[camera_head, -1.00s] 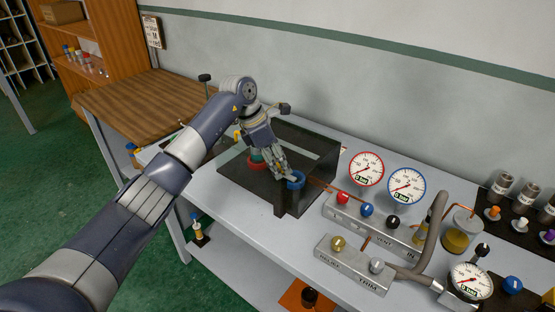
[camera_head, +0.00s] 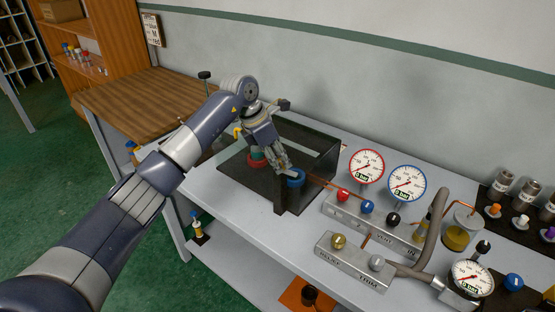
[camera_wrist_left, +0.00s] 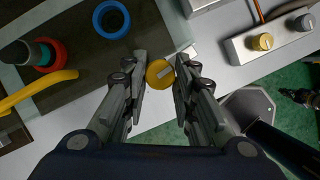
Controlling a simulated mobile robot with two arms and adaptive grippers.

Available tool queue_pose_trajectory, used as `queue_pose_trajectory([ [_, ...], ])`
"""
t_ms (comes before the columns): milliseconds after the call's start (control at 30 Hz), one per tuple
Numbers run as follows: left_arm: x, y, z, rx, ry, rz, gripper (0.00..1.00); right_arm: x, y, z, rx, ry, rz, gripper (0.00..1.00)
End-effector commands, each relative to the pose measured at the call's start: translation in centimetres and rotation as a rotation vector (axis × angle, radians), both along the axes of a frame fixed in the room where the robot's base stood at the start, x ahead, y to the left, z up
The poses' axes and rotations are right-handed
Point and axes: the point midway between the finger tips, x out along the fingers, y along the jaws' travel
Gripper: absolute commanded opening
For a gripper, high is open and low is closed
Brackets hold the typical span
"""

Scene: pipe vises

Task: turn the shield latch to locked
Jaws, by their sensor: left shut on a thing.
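The shield latch, as far as I can tell, is a round yellow knob (camera_wrist_left: 160,74) with a pale bar across it, in the left wrist view. My left gripper (camera_wrist_left: 160,80) has one finger on each side of the knob and is shut on it. In the head view my left gripper (camera_head: 284,168) points down at the front edge of the dark shield frame (camera_head: 320,160), beside the blue ring (camera_head: 296,178). It hides the knob there. My right gripper is in neither view.
A red ring (camera_head: 257,160) and a yellow curved handle (camera_wrist_left: 40,90) are to the left. Valve blocks (camera_head: 372,221) and gauges (camera_head: 407,184) stand right on the grey bench. A wooden table (camera_head: 140,97) is behind left.

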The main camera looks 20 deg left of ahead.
Motion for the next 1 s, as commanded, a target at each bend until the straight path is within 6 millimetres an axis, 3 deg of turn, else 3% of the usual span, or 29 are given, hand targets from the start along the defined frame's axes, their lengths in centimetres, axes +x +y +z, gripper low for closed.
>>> queue_pose_trajectory([
  [1000, -0.2, -0.7, -0.2, 0.001, -0.005, 0.953, 0.02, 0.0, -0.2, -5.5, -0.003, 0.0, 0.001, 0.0],
])
